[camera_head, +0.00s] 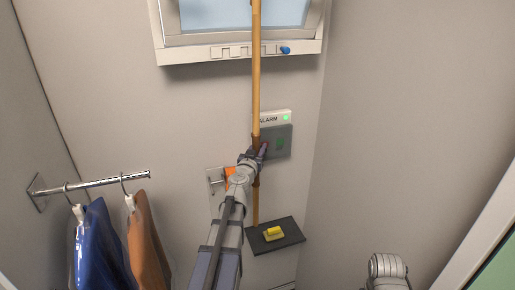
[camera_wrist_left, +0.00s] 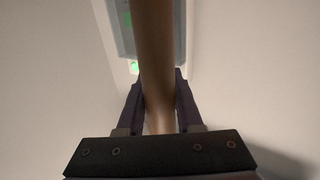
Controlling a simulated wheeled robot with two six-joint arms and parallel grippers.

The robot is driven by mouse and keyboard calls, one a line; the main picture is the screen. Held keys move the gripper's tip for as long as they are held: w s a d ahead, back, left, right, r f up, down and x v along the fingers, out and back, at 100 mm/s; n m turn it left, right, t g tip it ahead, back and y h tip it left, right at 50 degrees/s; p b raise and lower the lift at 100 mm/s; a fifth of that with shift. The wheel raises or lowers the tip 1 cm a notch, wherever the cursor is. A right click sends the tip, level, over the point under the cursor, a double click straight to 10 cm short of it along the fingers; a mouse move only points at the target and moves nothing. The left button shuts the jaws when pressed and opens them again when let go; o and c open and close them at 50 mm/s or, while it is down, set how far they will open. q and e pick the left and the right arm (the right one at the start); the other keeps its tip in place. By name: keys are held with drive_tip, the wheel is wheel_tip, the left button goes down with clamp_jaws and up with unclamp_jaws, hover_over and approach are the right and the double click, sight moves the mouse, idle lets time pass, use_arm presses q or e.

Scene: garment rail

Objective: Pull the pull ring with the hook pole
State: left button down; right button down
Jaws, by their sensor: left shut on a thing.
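The hook pole (camera_head: 256,85) is a long tan wooden rod, standing nearly upright in front of the back wall. Its top runs out of the head view, so its hook end is not visible. My left gripper (camera_head: 262,151) is shut on the pole's lower part, around a darker section. In the left wrist view the pole (camera_wrist_left: 153,50) passes between the two dark fingers of my left gripper (camera_wrist_left: 157,90). The pull ring is not visible in either view. Part of my right arm shows at the lower right, but its gripper fingers do not.
A window frame (camera_head: 240,52) is above, with a blue knob (camera_head: 285,50). An alarm panel (camera_head: 278,141) is behind the pole. A dark shelf (camera_head: 289,238) holds a yellow block (camera_head: 274,233). A rail (camera_head: 95,184) with blue and brown garments (camera_head: 147,235) is at left.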

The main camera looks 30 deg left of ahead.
use_arm(q)
drive_tip(key=shift+d, duration=0.1)
idle(0.4)
drive_tip(key=shift+s+d+f+b, duration=0.35)
drive_tip(key=shift+d+f+b, duration=0.15)
drive_tip(key=shift+d, duration=0.3)
idle(0.5)
drive_tip(key=shift+s+d+f+b, duration=0.35)
drive_tip(key=shift+s+d, duration=0.2)
drive_tip(key=shift+d, duration=0.1)
drive_tip(key=shift+s+d+f+b, duration=0.3)
drive_tip(key=shift+s+d, duration=0.2)
drive_tip(key=shift+d, duration=0.15)
drive_tip(key=shift+s+d+f+b, duration=0.35)
drive_tip(key=shift+s+d, duration=0.2)
drive_tip(key=shift+d, duration=0.1)
idle(0.9)
drive_tip(key=shift+s, duration=0.1)
idle(0.3)
